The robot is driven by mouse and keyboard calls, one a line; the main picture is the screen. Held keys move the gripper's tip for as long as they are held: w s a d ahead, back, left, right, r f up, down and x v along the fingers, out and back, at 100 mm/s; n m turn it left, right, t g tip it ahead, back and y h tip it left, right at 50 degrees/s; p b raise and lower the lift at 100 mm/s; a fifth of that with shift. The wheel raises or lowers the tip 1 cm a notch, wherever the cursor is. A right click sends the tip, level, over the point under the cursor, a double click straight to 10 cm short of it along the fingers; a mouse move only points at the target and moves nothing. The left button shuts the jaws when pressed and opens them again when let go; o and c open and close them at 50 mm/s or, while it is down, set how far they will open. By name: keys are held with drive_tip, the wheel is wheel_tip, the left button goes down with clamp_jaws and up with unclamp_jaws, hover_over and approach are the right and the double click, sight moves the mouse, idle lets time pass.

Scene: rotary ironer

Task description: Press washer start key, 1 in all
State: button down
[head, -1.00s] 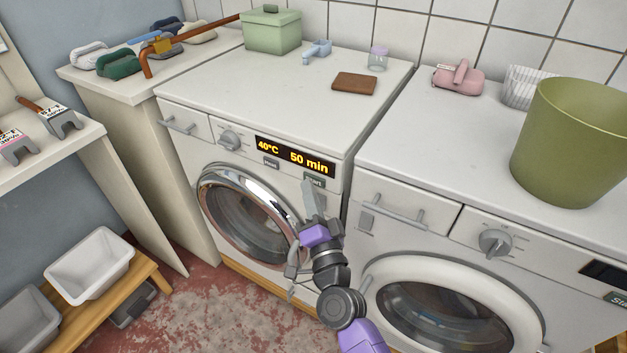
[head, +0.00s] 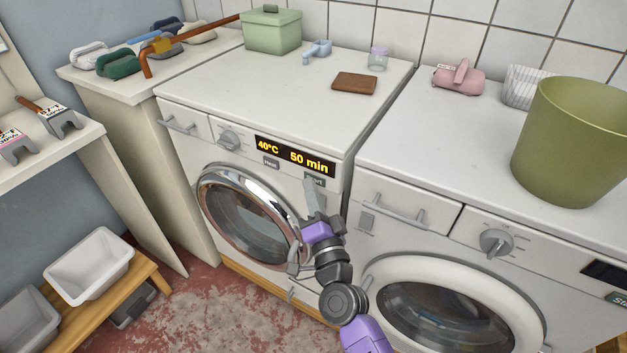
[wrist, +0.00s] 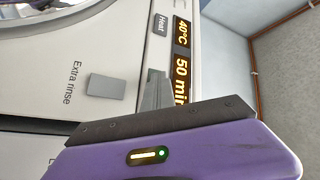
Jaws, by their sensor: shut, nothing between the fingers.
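The left washer (head: 270,195) has a lit display (head: 295,157) reading 40°C and 50 min. The display also shows rotated in the wrist view (wrist: 181,80). The start key (head: 317,182) sits below the display's right part, partly covered by my fingertips; in the wrist view I cannot make it out. My gripper (head: 311,186) is shut and empty, its fingertips pointing up at the panel by the start key. They also show in the wrist view (wrist: 153,80), close to the display's edge. I cannot tell whether they touch the key.
A heat key (head: 271,163) lies left of the start key. A grey extra rinse key (wrist: 105,87) shows in the wrist view. The round door (head: 250,215) is left of my gripper. A second washer (head: 400,200) stands to the right, with a green bin (head: 570,145) on top.

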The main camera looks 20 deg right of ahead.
drive_tip(key=shift+s+a+p, duration=0.55)
drive_tip(key=shift+s, duration=0.05)
idle(0.3)
